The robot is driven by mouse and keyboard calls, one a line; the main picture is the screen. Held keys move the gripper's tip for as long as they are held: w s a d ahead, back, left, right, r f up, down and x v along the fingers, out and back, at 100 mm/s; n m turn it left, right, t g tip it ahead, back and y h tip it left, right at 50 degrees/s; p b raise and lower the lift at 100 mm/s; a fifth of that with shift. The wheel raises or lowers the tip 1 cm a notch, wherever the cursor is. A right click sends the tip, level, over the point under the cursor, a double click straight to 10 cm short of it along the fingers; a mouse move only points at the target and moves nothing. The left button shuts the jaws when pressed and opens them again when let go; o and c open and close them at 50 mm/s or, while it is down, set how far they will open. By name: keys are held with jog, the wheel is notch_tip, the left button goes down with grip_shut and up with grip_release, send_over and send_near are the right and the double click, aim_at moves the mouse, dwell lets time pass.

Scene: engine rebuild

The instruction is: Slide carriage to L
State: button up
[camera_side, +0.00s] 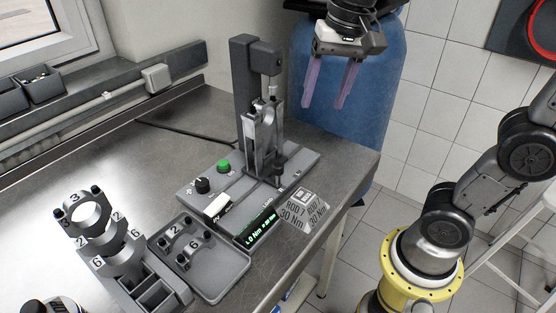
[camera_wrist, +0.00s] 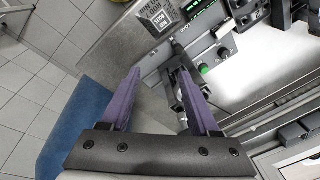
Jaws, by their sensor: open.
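A grey press-like fixture stands on the bench, with a base plate (camera_side: 308,163) and a tall dark column (camera_side: 243,82) at its back. A metal upright holding a connecting rod (camera_side: 262,132) stands on the base; it seems to be the carriage. A small dark post (camera_side: 280,165) stands beside it at the right. No L mark is readable. My gripper (camera_side: 324,105) is open and empty, with purple fingers pointing down, apart from the fixture at its upper right. In the wrist view, my gripper (camera_wrist: 159,71) partly hides the fixture behind its right finger.
A green button (camera_side: 223,166), black knob (camera_side: 202,185), white block (camera_side: 217,206) and lit display (camera_side: 262,227) are on the base. A tray (camera_side: 228,285) with caps, a numbered rack (camera_side: 128,285) and a torque sign (camera_side: 306,210) stand nearby. A blue barrel (camera_side: 385,95) stands behind the bench.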

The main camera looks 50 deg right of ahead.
jog(key=g, duration=0.1)
send_over(278, 164)
jog(key=s+d, duration=0.1)
jog(key=s, duration=0.2)
notch_tip(278, 164, down, 3)
jog(key=w+a+g, duration=0.1)
jog(key=w, duration=0.2)
notch_tip(278, 164, down, 14)
jog(key=shift+f, duration=0.15)
jog(key=shift+c, duration=0.4)
grip_shut()
dwell(0.6)
